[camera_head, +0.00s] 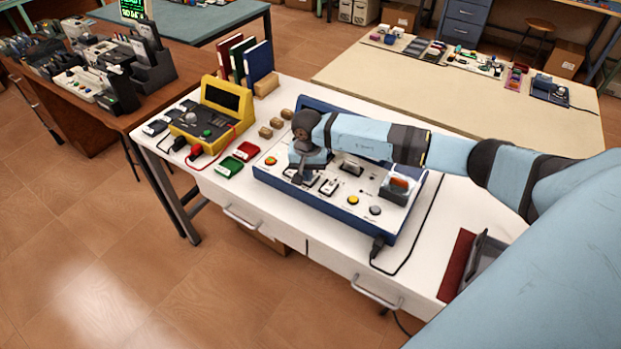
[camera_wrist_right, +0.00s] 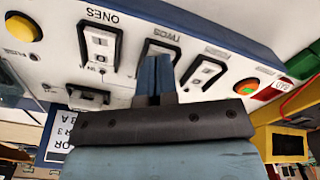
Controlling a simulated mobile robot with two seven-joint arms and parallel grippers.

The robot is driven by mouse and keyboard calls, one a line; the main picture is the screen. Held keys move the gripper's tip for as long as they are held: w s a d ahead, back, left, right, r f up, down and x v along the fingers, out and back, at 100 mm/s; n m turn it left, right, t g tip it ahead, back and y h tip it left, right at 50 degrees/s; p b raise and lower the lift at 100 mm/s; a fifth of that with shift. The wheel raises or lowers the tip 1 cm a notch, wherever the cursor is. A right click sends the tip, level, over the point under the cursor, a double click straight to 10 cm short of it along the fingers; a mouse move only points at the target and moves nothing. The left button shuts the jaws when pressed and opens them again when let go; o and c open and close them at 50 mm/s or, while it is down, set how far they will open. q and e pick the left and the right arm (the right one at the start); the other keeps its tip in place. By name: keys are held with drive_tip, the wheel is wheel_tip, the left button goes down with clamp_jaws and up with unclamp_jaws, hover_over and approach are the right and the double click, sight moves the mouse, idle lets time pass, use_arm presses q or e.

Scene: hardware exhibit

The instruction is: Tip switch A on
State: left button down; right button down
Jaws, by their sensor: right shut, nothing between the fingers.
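A blue-framed control panel (camera_head: 325,207) with a white face lies on the white table. My right gripper (camera_head: 297,180) is shut and empty, pointing down over the panel's left part. The left gripper is out of view.
The panel also carries a yellow button (camera_head: 353,200), a grey button (camera_head: 375,210) and an orange-red part (camera_head: 399,184). A yellow meter (camera_head: 205,120) with leads stands to the left. A black cable (camera_head: 418,235) runs right.

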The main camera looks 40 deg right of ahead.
drive_tip(key=shift+f+b, duration=0.4)
drive_tip(key=shift+f, duration=0.05)
drive_tip(key=shift+r, duration=0.2)
drive_tip(key=shift+r+p, duration=0.4)
drive_tip(key=shift+r, duration=0.1)
drive_tip(key=shift+r+p, duration=1.15)
drive_tip(key=shift+r, duration=1.7)
